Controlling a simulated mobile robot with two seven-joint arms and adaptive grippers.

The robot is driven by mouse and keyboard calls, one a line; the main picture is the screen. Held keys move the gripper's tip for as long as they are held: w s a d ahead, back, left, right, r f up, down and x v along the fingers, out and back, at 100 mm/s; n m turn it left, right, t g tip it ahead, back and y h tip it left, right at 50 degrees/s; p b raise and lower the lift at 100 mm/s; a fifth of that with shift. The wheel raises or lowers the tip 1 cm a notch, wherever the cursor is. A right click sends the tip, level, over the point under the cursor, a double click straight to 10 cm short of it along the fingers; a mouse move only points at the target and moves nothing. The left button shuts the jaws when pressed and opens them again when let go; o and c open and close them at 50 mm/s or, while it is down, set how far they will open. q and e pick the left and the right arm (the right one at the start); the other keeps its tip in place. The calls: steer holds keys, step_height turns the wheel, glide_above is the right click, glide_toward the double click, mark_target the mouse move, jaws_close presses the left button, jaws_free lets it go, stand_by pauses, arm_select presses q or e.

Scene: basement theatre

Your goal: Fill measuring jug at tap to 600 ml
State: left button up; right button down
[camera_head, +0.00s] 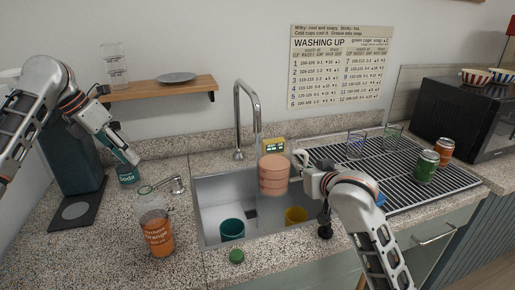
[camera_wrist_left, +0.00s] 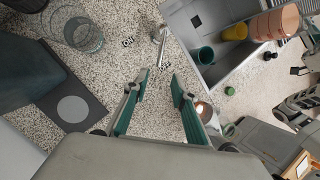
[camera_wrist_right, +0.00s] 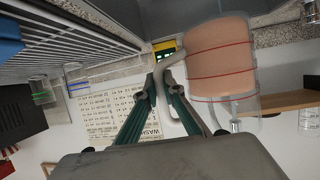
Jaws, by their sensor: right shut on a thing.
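The measuring jug (camera_head: 273,175) is clear, with red lines, and pinkish-orange contents fill most of it. It is upright above the sink. My right gripper (camera_head: 303,166) is shut on its white handle; this grip also shows in the right wrist view (camera_wrist_right: 158,85). The contents reach about the line nearest the rim; I cannot read the marks. The tap (camera_head: 248,100) arches over the sink, its spout behind and left of the jug. The tap lever (camera_head: 176,185) is on the counter left of the sink. My left gripper (camera_wrist_left: 159,78) is open and empty above the counter, apart from the lever.
The sink (camera_head: 212,200) holds a teal cup (camera_head: 231,229) and a yellow cup (camera_head: 296,215). A yellow display (camera_head: 272,146) is behind it. Cans (camera_head: 426,166) stand on the right drainer.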

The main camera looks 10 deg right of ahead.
steer(key=shift+s+d+r, duration=0.15)
steer(key=shift+s+d, duration=0.7)
steer(key=shift+s, duration=0.1)
arm_select(q)
jaws_close()
